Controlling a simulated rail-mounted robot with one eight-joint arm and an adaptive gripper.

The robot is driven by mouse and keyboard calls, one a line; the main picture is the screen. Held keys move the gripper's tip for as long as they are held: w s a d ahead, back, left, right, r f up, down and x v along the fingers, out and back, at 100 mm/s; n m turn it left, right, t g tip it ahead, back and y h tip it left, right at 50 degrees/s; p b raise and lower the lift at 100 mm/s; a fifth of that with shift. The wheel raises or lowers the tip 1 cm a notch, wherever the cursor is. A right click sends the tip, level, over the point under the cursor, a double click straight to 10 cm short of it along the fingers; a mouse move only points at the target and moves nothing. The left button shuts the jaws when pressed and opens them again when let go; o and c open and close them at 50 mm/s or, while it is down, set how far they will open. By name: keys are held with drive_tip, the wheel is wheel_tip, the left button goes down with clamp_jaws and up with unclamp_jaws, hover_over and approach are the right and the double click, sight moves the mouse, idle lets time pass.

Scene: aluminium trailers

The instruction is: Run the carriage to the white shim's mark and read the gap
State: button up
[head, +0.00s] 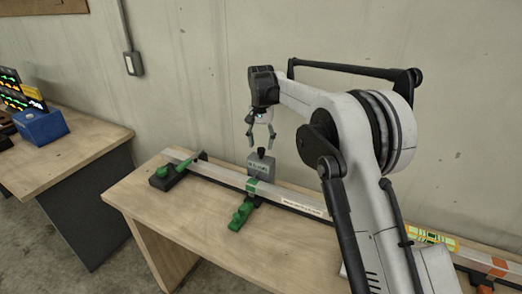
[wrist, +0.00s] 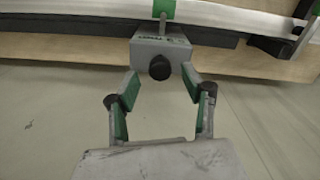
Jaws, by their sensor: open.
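The carriage (head: 260,167) is a small grey block with a black knob on top. It sits at the long pale rail (head: 220,177) on the bench, beside a green band (head: 252,186). My gripper (head: 261,137) is open and empty, above the knob. In the wrist view, the carriage (wrist: 150,47) and its knob (wrist: 159,68) lie ahead between the spread green-padded fingertips (wrist: 158,73). I cannot tell exactly how far apart they are. An orange band (head: 498,266) marks the rail's right end. No white shim can be made out, and my arm hides part of the rail.
A yellow level-like item (head: 432,240) lies at the right. A second bench (head: 75,150) at the left carries a blue box (head: 41,126). The wall is close behind; the bench's front left is clear.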

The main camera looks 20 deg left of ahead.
sight(261, 149)
drive_tip(key=shift+f, duration=1.95)
clamp_jaws()
